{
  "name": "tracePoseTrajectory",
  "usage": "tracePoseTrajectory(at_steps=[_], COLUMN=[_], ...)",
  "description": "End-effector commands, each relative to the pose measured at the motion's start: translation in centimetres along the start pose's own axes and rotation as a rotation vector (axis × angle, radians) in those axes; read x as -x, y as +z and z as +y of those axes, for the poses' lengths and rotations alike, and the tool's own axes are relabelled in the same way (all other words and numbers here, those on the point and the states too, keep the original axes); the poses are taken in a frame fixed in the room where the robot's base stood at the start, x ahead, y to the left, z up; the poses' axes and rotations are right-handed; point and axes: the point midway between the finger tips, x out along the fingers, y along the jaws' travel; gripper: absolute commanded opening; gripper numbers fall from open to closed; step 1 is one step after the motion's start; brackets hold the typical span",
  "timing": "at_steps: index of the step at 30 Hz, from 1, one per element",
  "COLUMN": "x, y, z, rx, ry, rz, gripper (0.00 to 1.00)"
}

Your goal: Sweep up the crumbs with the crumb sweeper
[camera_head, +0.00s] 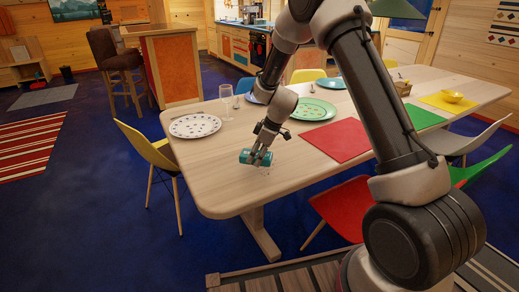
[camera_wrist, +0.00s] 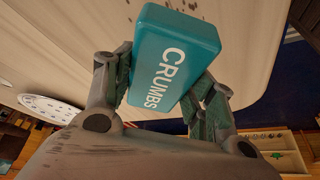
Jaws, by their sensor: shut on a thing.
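The crumb sweeper is a teal block (camera_wrist: 172,65) with the white word CRUMBS on it. In the wrist view my gripper (camera_wrist: 165,85) is shut on it, one finger on each side. In the head view my gripper (camera_head: 259,154) holds the teal sweeper (camera_head: 248,157) at the near left end of the wooden table (camera_head: 225,187). I cannot tell whether the sweeper touches the tabletop. A few tiny pale specks, perhaps crumbs (camera_head: 266,170), show just beside it, too small to be sure.
A patterned plate (camera_head: 195,126) and a wine glass (camera_head: 226,100) stand behind the gripper. A red placemat (camera_head: 337,140) and a green plate (camera_head: 312,109) lie to the right. A yellow chair (camera_head: 150,150) is at the left. The near table end is mostly bare.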

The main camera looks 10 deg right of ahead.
Motion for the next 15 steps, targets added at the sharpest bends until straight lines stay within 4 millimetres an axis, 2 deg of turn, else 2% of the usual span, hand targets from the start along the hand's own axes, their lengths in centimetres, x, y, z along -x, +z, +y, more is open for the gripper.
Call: tracePoseTrajectory(at_steps=[9, 15], x=[2.7, 3.7], y=[-1.3, -1.8], z=[0.2, 0.3], rx=[0.000, -0.003], ry=[0.003, 0.002], rz=[0.001, 0.001], gripper=[0.36, 0.36])
